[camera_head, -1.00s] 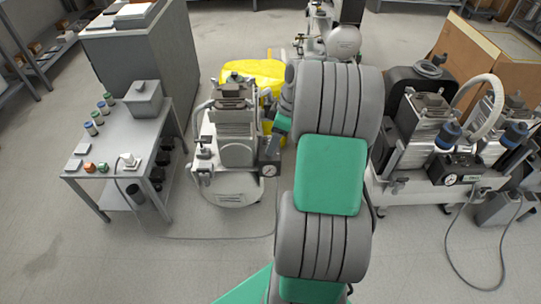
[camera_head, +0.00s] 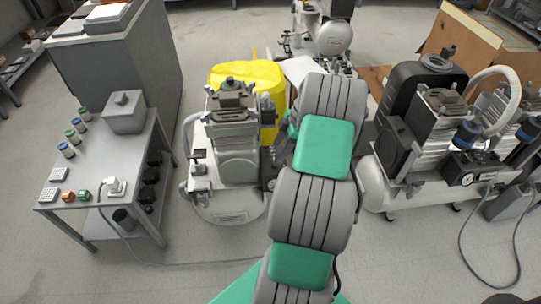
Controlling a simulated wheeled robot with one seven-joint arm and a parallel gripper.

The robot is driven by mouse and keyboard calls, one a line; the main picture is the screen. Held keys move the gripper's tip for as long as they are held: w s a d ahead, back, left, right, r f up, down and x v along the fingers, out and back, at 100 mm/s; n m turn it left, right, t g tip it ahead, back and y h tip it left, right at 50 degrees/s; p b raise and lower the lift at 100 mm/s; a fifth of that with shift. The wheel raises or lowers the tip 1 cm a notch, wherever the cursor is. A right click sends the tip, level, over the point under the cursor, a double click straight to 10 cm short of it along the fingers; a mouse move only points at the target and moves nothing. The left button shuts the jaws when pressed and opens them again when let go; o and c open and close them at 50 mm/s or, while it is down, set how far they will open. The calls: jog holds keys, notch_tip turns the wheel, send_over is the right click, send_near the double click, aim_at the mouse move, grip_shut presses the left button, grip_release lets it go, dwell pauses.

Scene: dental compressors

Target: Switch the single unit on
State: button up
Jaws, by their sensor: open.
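The single unit is a compressor (camera_head: 235,150) with a grey motor block on a white round tank, standing left of the middle on the floor. Its dark switch box (camera_head: 268,172) is on its right side, partly hidden beside my arm. My gripper (camera_head: 279,154) is only partly in view, close to the right side of the unit near that box. It is open, with nothing seen in it. My arm covers much of this area, so I cannot tell whether the fingers touch the box. The switch's position is too small to tell.
A grey table (camera_head: 105,165) with small jars, a box and a plug stands at left. A cable runs from it along the floor. A yellow bin (camera_head: 250,78) is behind the unit. A twin compressor (camera_head: 440,150) stands at right, with a cardboard box (camera_head: 485,50) behind it.

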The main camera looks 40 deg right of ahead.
aim_at(274, 161)
jog(key=x, duration=0.4)
jog(key=b+x, duration=0.1)
jog(key=shift+s+d+f, duration=0.15)
jog(key=shift+d+f, duration=0.05)
jog(key=shift+f, duration=0.35)
jog(key=shift+c, duration=0.4)
grip_shut()
